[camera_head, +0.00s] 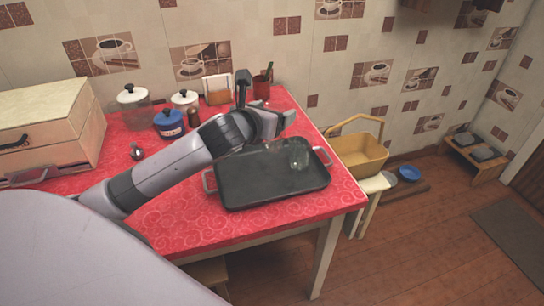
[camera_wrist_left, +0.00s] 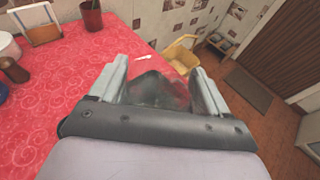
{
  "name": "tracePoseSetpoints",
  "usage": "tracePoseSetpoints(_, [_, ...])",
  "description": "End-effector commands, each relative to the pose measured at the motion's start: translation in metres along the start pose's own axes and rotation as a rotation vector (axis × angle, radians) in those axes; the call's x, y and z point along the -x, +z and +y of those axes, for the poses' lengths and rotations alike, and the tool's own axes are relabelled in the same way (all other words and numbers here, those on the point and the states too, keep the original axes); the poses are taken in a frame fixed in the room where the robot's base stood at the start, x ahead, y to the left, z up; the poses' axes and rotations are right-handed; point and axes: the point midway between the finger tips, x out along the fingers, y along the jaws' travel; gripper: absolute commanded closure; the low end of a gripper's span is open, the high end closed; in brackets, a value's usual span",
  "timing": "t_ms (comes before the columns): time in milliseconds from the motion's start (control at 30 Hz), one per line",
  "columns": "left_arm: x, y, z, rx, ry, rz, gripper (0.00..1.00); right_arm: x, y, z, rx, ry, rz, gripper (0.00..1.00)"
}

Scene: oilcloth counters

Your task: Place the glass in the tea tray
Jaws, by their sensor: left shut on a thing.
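The clear glass (camera_head: 299,156) shows over the right part of the dark tea tray (camera_head: 262,186), just below and right of my left gripper (camera_head: 284,122). In the left wrist view the glass (camera_wrist_left: 160,91) is between the two fingers of my left gripper (camera_wrist_left: 163,84), which is shut on it. I cannot tell whether the glass's base touches the tray. The tray lies flat near the table's right front corner, with a metal handle at each end. My right gripper is in neither view.
The red-covered table (camera_head: 180,222) also holds several lidded jars, a blue one (camera_head: 169,124) among them, a beige case (camera_head: 45,125), a dark red cup (camera_head: 261,87) and a napkin holder (camera_head: 217,91). A yellow basket (camera_head: 361,155) stands beyond the table's right edge.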

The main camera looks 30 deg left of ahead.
Motion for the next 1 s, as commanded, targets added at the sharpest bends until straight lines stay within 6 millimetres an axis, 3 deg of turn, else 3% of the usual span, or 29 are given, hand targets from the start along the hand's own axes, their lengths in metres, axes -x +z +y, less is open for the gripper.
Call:
tracePoseSetpoints(33, [-0.005, -0.018, 0.0, 0.003, 0.0, 0.004, 0.81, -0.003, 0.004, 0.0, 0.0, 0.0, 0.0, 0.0])
tracePoseSetpoints(100, [-0.01, -0.035, -0.001, 0.003, -0.001, 0.003, 0.81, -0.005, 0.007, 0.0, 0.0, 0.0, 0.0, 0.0])
tracePoseSetpoints(233, [-0.017, -0.057, -0.001, 0.002, -0.001, 0.0, 0.81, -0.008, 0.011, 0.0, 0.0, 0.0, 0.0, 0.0])
tracePoseSetpoints(467, [-0.023, -0.073, -0.001, 0.001, -0.001, -0.003, 0.81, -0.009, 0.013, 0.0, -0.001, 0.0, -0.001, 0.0])
tracePoseSetpoints(733, [-0.033, -0.109, -0.001, 0.002, -0.001, -0.002, 0.81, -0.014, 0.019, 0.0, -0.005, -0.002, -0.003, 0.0])
tracePoseSetpoints(1000, [-0.034, -0.109, 0.0, -0.001, 0.0, -0.004, 0.81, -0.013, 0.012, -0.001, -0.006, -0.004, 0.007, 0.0])
